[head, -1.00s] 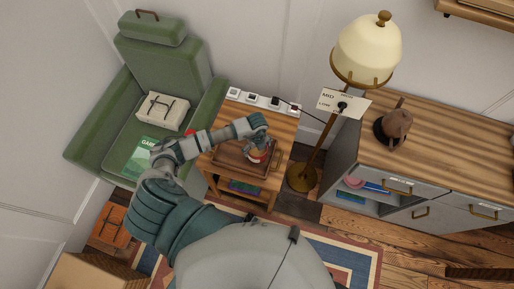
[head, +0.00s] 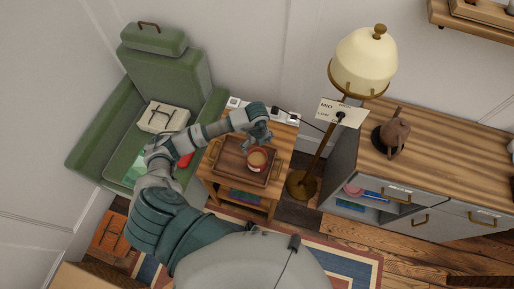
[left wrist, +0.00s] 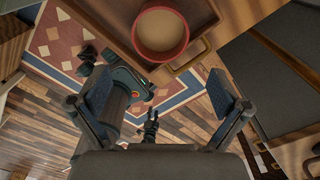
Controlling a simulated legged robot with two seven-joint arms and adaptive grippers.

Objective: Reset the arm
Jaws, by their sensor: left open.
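My left gripper (head: 262,134) is above the back part of the small wooden side table, near a power strip. In the left wrist view my left gripper (left wrist: 158,112) has its two fingers wide apart with nothing between them. A red cup with a light brown drink (head: 257,159) stands upright in a wooden tray (head: 229,165) on the table. The cup also shows in the left wrist view (left wrist: 160,32), ahead of the fingers and apart from them. My right gripper is not clearly seen in the head view.
A green armchair (head: 166,80) holding a cream bundle (head: 163,117) is at the left. A floor lamp (head: 366,58) stands close right of the table. A patterned rug (head: 345,262) lies on the floor.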

